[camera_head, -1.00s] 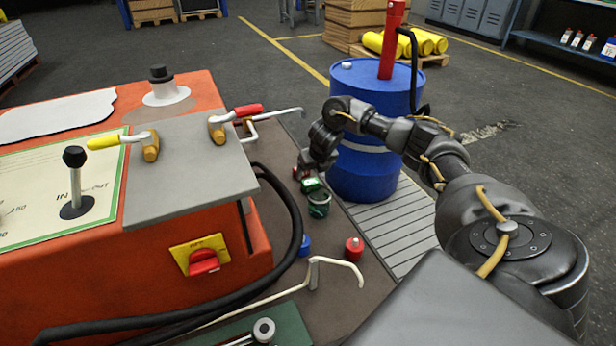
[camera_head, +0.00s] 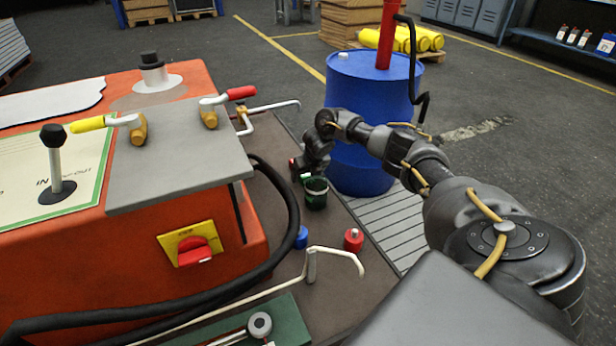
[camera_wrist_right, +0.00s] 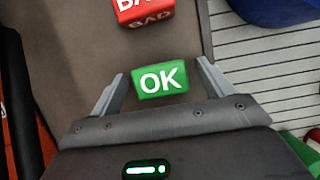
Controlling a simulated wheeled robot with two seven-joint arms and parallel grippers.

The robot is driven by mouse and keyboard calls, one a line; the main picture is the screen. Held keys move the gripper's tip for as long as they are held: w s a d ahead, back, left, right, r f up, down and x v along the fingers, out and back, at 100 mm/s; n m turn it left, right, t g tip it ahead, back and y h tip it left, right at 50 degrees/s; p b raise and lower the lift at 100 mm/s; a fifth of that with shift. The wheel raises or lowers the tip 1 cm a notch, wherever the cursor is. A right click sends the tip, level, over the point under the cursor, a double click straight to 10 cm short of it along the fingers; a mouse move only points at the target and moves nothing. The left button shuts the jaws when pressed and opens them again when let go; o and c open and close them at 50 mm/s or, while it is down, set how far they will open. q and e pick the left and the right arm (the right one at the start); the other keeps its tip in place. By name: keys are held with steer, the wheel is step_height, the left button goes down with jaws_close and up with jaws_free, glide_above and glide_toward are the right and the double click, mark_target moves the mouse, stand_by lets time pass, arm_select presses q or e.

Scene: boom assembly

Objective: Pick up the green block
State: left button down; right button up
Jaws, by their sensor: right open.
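The green block (camera_wrist_right: 160,81), marked OK in white, lies on the brown tabletop in the right wrist view. My right gripper (camera_wrist_right: 161,74) is open, with one finger on each side of the block and a gap to each. In the head view my right gripper (camera_head: 304,170) reaches down near the table's right edge and mostly hides the block. My left gripper is out of view.
A red block (camera_wrist_right: 146,12) marked BAD lies beyond the green one. A blue drum (camera_head: 365,100) stands close beside my right arm. Blue (camera_head: 301,237) and red (camera_head: 353,240) pieces and a bent white rod (camera_head: 311,264) are nearer on the table.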

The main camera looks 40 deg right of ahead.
steer(key=shift+w+f, duration=0.15)
steer(key=shift+f, duration=0.15)
steer(key=shift+c, duration=0.4)
steer(key=c, duration=1)
steer(key=shift+r, duration=0.1)
